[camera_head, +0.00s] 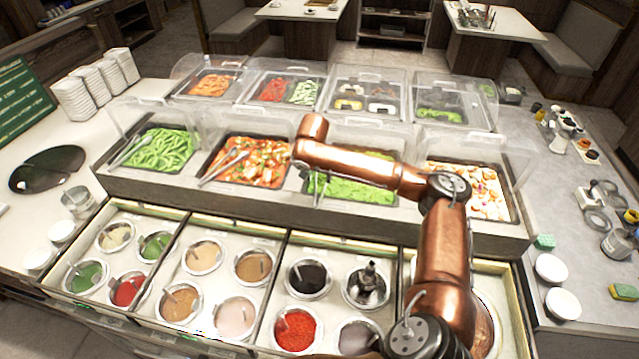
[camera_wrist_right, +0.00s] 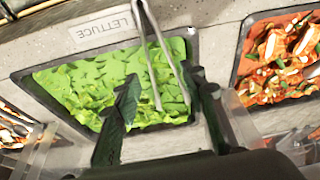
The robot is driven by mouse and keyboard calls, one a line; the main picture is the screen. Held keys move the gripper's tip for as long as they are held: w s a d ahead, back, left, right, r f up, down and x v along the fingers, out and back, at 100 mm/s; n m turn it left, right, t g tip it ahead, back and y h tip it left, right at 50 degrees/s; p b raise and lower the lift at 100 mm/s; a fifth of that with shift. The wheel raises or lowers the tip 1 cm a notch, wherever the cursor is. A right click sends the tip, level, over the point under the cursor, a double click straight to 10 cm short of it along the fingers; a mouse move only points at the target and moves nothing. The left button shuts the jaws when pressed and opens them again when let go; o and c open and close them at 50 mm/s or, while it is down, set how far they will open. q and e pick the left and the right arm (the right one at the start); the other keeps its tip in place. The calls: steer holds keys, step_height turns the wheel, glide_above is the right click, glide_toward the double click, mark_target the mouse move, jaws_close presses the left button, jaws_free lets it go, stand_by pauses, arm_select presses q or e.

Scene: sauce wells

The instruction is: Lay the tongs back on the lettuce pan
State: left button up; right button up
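The lettuce pan (camera_head: 352,186) is in the front row, with my copper right arm passing over it. In the right wrist view, the pan (camera_wrist_right: 52,108) is full of chopped green lettuce, beside a "LETTUCE" label. The metal tongs (camera_wrist_right: 150,45) lie with their spread ends on the lettuce and their joined end past the pan's rim by the label. The tongs (camera_head: 318,190) show thinly in the head view. My right gripper (camera_wrist_right: 160,78) is open above the pan, its dark fingers apart on either side of the tongs, without visible grip. My arm hides it in the head view. My left gripper is out of view.
Clear sneeze guards (camera_head: 375,130) stand over the pans, close to my right arm. A pan of red chunks (camera_head: 250,160) with tongs lies left of the lettuce. Sauce wells (camera_head: 308,278) with ladles fill the near counter. White bowls (camera_head: 551,268) stand at right.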

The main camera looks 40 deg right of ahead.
steer(key=v, duration=0.6)
stand_by(0.5)
